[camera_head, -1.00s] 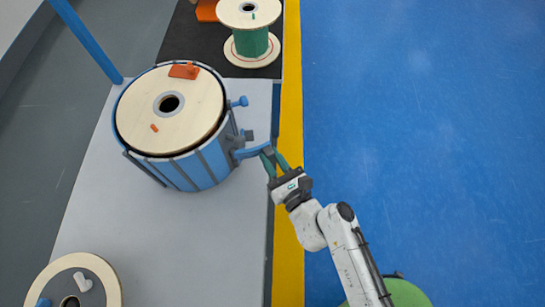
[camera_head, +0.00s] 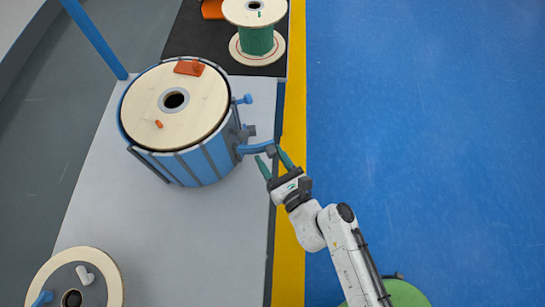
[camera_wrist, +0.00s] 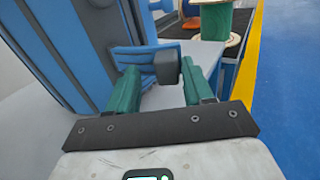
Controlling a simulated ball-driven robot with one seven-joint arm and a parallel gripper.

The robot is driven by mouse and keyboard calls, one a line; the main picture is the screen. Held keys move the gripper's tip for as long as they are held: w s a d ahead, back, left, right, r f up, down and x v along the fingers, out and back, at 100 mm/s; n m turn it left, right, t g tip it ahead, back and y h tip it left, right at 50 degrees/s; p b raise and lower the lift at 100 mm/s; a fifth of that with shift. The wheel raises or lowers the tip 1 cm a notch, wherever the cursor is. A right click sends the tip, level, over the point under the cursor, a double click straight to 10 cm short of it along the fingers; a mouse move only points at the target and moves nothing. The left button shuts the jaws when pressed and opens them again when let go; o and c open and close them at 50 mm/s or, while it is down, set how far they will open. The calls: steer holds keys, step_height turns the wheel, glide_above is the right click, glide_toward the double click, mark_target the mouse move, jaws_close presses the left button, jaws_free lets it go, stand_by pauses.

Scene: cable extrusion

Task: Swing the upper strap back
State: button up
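A blue strap (camera_head: 254,148) sticks out from the right side of a blue slatted drum casing (camera_head: 190,166). I cannot tell for sure that it is the upper strap. My gripper (camera_head: 267,156) is open at the strap's outer end, with one green finger on each side of it. In the wrist view, the strap (camera_wrist: 137,58) ends in a dark grey block (camera_wrist: 166,68) just ahead of and between the spread fingers. A gap shows beside the block, and nothing is gripped. The far side of the casing is hidden.
A wooden reel (camera_head: 174,92) sits inside the casing, with an orange piece (camera_head: 188,68) on top. A blue knob (camera_head: 242,100) juts out above the strap. A green reel (camera_head: 256,40) stands behind. The blue floor (camera_head: 430,120) at right is clear.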

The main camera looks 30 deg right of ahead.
steer(key=shift+d, duration=0.15)
steer(key=shift+s, duration=0.35)
steer(key=s+b, duration=0.1)
steer(key=s, duration=0.9)
steer(key=shift+a+b, duration=0.3)
steer(key=shift+a, duration=0.05)
